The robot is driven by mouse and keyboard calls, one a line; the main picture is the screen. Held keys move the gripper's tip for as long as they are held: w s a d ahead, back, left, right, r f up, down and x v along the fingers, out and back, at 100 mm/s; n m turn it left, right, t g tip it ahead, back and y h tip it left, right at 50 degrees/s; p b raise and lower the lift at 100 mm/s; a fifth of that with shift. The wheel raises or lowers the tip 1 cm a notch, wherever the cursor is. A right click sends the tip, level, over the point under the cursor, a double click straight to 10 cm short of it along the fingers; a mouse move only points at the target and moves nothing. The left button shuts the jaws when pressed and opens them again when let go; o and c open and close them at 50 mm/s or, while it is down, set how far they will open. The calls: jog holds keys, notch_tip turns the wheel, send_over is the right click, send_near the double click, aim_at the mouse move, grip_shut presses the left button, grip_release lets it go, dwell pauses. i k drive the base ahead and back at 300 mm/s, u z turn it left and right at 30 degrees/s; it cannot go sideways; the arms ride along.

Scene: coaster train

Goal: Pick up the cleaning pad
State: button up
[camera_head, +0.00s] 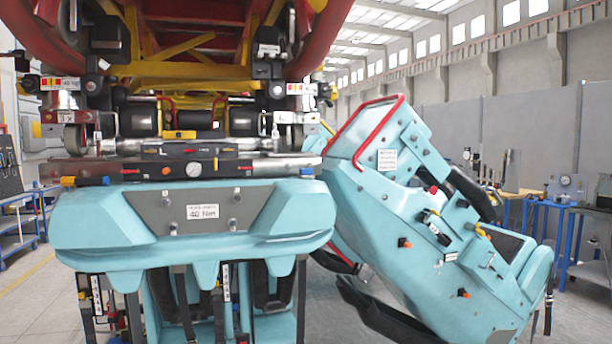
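I cannot make out a cleaning pad for certain in the head view. A small yellow item (179,135) lies at the middle of the track-side assembly, above the pressure gauge; it is too small to tell what it is. My gripper is not in view, so I cannot see whether it is open or shut.
A teal coaster car (110,222) hangs under the red and yellow frame (180,72) and fills the left and middle. A second teal seat unit (375,215) leans tilted at the right. Blue-legged workbenches (545,205) stand at the far right. Floor shows at the lower left.

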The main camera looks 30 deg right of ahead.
aim_at(305, 173)
jog(key=i, duration=1)
